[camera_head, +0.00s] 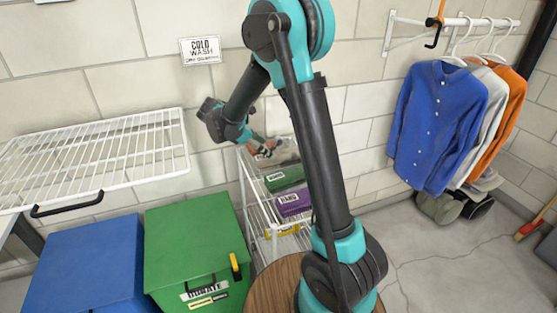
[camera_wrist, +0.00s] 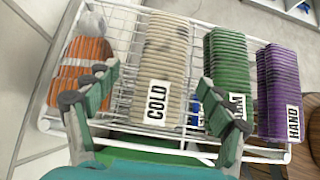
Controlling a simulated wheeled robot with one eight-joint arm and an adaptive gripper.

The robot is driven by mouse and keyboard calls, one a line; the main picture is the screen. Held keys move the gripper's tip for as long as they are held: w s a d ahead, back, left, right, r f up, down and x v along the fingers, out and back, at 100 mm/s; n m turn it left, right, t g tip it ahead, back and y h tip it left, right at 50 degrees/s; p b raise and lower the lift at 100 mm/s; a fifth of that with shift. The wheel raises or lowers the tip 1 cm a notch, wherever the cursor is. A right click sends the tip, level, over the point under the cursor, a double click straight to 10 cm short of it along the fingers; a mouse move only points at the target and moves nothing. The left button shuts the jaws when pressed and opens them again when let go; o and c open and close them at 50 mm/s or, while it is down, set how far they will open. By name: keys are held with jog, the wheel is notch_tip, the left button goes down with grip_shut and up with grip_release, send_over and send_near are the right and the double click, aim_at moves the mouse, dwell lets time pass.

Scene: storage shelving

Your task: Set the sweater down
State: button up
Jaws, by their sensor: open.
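The sweater cannot be told with certainty. An orange, ribbed or striped item with a white and grey part (camera_wrist: 85,62) lies on the left of a white wire rack (camera_wrist: 118,22) in the wrist view; it may be the sweater. My gripper (camera_wrist: 158,95) is open above the near edge of the rack, with nothing visibly clamped between its fingers. The left finger overlaps the orange item in the picture; contact cannot be told. In the head view my gripper (camera_head: 262,146) is by the wall at the rack's far end, partly behind my arm.
A wire shelf (camera_head: 95,150), a blue bin (camera_head: 80,262) and a green bin (camera_head: 190,245) stand left. Shirts (camera_head: 437,120) hang right.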

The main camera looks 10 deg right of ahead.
aim_at(278, 154)
jog(key=shift+s+x, duration=0.2)
jog(key=shift+x, duration=3.35)
jog(key=shift+a+f, duration=0.1)
jog(key=shift+f, duration=0.05)
jog(key=c, duration=1.6)
notch_tip(278, 154, up, 19)
jog(key=w+d+f+n+t+y, duration=0.3)
jog(key=w+f+n+t+y, duration=0.3)
jog(key=f+n, duration=0.5)
jog(key=shift+w+d+n+t, duration=0.4)
jog(key=shift+w+n, duration=0.2)
jog(key=shift+w, duration=0.3)
